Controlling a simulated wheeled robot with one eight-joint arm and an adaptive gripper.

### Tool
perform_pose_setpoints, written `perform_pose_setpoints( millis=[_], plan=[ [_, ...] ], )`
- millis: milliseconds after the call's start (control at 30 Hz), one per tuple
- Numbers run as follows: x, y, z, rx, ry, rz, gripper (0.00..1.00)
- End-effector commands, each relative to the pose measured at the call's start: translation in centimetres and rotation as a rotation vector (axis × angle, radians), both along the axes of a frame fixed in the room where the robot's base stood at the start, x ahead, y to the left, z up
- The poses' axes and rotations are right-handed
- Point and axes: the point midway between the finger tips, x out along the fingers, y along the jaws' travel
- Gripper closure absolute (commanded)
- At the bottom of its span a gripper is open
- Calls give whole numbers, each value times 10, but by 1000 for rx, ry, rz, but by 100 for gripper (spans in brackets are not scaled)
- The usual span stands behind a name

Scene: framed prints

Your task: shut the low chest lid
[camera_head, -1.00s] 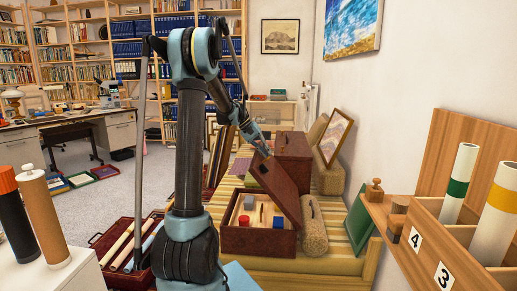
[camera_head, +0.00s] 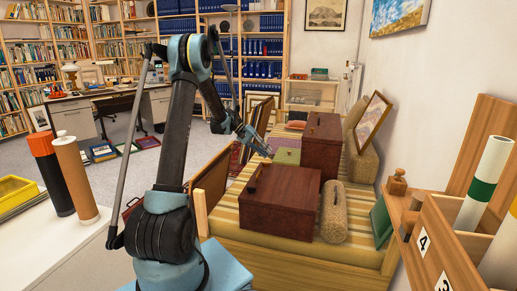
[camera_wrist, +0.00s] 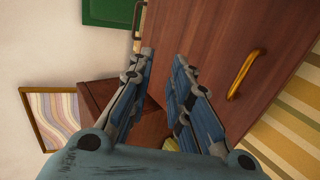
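The low chest (camera_head: 280,208) is a dark reddish-brown wooden box on the striped bench. Its lid (camera_head: 285,180) lies flat over the box and looks shut; the inside is hidden. A small handle (camera_head: 252,182) is on the lid's left part. My gripper (camera_head: 264,152) is beyond the lid's far left edge, apart from the lid as far as I can tell. In the wrist view a brown wooden panel with a brass handle (camera_wrist: 245,75), probably the lid, fills the upper right. My gripper's fingers (camera_wrist: 164,57) are apart there, with nothing held between them.
A taller brown chest (camera_head: 322,145) stands behind the low one. A rolled beige mat (camera_head: 334,212) lies to its right. A framed print (camera_head: 372,122) leans behind, and a wooden shelf with tubes (camera_head: 484,184) is at the right. A white table (camera_head: 60,245) is at the left.

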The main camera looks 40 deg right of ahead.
Motion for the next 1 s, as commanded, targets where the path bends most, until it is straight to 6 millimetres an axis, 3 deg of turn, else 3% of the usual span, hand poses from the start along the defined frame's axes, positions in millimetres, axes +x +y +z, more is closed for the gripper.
perform_pose_setpoints(
  millis=[367, 1000],
  plan=[
    [8, 5, 5, 2, 0, 5, 81],
    [80, 47, 67, 1, 0, 6, 81]
  ],
)
